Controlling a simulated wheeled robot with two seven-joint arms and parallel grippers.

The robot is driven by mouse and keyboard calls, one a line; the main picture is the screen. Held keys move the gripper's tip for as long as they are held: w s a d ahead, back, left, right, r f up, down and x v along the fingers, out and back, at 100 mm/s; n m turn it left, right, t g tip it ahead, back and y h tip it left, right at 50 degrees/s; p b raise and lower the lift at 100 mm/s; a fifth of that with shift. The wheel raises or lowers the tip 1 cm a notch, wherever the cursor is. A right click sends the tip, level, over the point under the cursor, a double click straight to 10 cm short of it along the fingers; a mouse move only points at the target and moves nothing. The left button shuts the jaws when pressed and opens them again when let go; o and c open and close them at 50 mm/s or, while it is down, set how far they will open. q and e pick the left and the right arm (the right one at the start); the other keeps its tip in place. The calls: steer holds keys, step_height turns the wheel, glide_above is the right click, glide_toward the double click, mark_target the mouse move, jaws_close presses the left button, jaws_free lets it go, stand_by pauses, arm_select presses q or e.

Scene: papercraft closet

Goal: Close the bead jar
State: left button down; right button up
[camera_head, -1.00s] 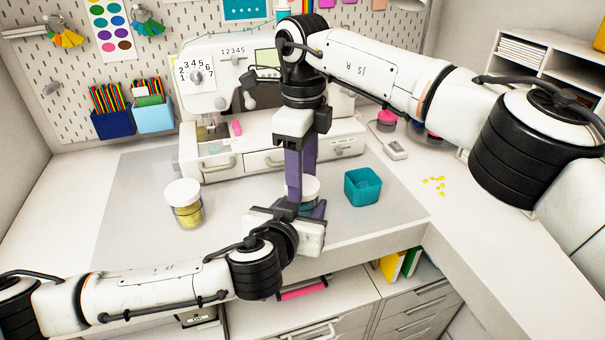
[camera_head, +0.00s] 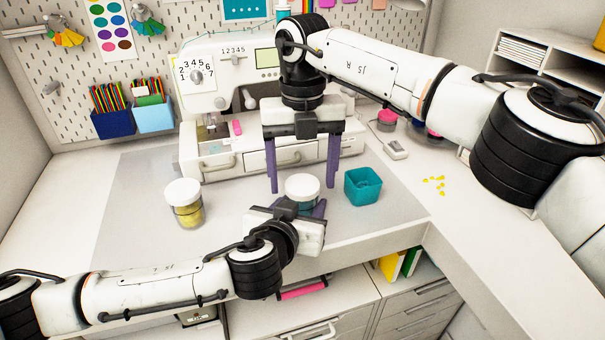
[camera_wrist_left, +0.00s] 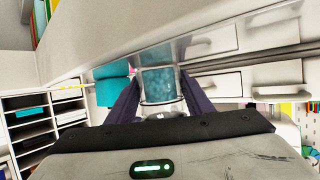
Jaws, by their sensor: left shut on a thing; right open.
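The bead jar (camera_head: 303,204) stands near the desk's front edge with a white lid (camera_head: 302,184) on its top. Whether the lid is fully tight cannot be told. My left gripper (camera_head: 305,208) is shut on the jar's body from the front. In the left wrist view the clear jar with teal beads (camera_wrist_left: 160,82) sits between the purple fingers of my left gripper (camera_wrist_left: 160,92). My right gripper (camera_head: 302,187) points down above the jar, open, with one finger on each side of the lid and apart from it.
A teal open box (camera_head: 363,187) stands just right of the jar. A second white-lidded jar with yellow contents (camera_head: 187,208) stands to the left. A sewing machine (camera_head: 225,80) and a drawer unit (camera_head: 240,160) stand behind. Yellow beads (camera_head: 434,184) lie loose on the right.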

steer(key=shift+r, duration=0.1)
step_height(320, 180, up, 7)
steer(key=shift+r, duration=0.2)
arm_select(q)
steer(key=c, duration=0.8)
jaws_free()
steer(key=shift+s, duration=0.1)
steer(key=b+v, duration=0.1)
steer(key=v, duration=0.9)
arm_select(e)
steer(key=shift+f, duration=0.55)
